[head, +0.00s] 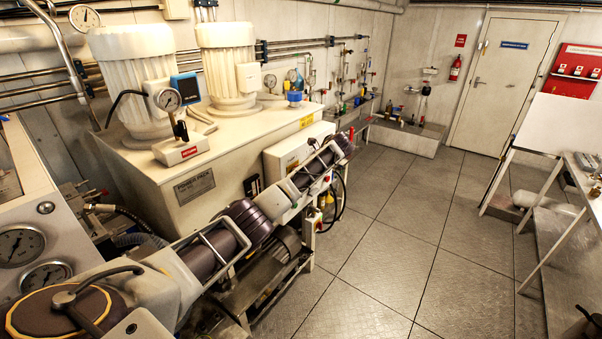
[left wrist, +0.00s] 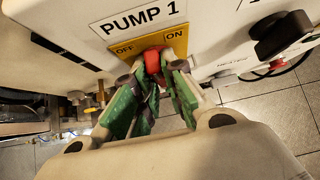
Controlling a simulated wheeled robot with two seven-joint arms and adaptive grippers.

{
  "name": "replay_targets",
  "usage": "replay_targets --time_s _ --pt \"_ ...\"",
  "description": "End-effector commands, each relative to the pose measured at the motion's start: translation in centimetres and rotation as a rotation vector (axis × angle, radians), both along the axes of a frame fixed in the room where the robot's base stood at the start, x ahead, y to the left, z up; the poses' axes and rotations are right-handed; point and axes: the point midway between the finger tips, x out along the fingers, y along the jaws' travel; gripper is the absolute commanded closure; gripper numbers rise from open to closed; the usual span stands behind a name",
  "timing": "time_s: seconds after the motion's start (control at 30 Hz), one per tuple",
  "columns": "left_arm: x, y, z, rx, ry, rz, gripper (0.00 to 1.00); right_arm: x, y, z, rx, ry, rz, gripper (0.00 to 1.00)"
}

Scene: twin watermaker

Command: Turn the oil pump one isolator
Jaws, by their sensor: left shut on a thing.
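The oil pump one isolator has a red handle (left wrist: 152,61) on a yellow plate (left wrist: 125,49) marked OFF on the left and ON on the right, under a PUMP 1 label (left wrist: 138,18) in the left wrist view. My left gripper (left wrist: 161,66) has its green-padded fingers closed on the red handle. The handle stands roughly upright in that picture, between the two words; its exact setting is partly hidden by the fingers. In the head view my left arm stretches along the white pump unit (head: 235,180), and the isolator is hidden behind it. My right gripper is not seen.
A black knob (left wrist: 283,35) sits right of the isolator on the same panel. Two large white motors (head: 135,75) and a pressure gauge (head: 168,99) top the unit. The tiled floor (head: 410,230) to the right is clear, up to a bench (head: 565,260).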

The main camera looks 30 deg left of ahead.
Motion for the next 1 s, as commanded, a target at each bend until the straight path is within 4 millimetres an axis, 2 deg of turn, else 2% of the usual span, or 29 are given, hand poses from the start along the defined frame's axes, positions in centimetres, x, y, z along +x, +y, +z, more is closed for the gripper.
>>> replay_targets --time_s 0.7,0.73,0.87,0.9,1.0 --pt "0.05 0.01 -0.07 0.004 0.049 -0.001 1.0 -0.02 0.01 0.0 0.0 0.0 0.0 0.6" --pt "0.05 0.01 -0.07 0.004 0.048 -0.001 0.86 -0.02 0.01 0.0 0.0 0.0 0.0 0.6" --pt "0.05 0.02 -0.06 0.004 0.047 -0.001 0.7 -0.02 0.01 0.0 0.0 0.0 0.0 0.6" --pt "0.06 0.01 -0.05 0.004 0.047 -0.001 0.66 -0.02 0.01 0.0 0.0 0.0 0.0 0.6" --pt "0.06 0.01 -0.04 0.004 0.047 -0.001 0.66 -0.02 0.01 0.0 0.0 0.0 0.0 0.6"
